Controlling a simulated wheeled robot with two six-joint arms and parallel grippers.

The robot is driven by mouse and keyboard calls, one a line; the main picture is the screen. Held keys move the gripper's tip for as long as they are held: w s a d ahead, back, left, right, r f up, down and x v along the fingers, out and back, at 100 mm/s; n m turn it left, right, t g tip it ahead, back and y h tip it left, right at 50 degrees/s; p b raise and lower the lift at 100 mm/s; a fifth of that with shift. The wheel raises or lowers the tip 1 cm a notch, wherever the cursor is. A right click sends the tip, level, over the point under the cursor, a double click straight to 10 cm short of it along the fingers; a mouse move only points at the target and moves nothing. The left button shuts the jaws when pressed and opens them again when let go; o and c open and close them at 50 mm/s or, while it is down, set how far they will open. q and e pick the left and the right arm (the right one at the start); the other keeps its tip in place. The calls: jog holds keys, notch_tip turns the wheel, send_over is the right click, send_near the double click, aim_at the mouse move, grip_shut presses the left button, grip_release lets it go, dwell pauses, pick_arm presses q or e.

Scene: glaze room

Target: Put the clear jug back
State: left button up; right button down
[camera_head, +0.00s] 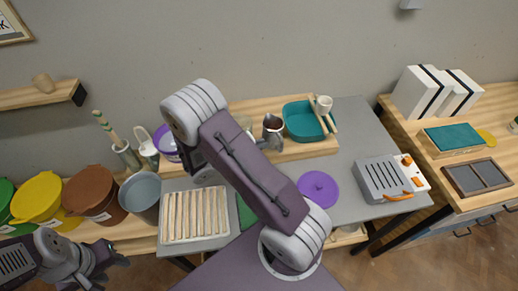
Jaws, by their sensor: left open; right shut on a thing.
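I cannot make out the clear jug for certain. A pale piece of something (246,123) shows at the edge of my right arm, left of the dark metal jug, and may be part of it. My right arm crosses the middle of the view. My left gripper (117,256) is open and empty at the lower left, in front of the brown bucket.
A slatted tray (194,238), purple lid (318,188) and grey-orange device (384,178) are on the grey table. Buckets (92,191) line the left. Grey tabletop around the lid is clear.

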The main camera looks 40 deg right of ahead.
notch_tip(320, 180, down, 2)
jog(key=shift+w+f, duration=0.15)
jog(key=shift+f, duration=0.15)
jog(key=c, duration=1.5)
grip_release()
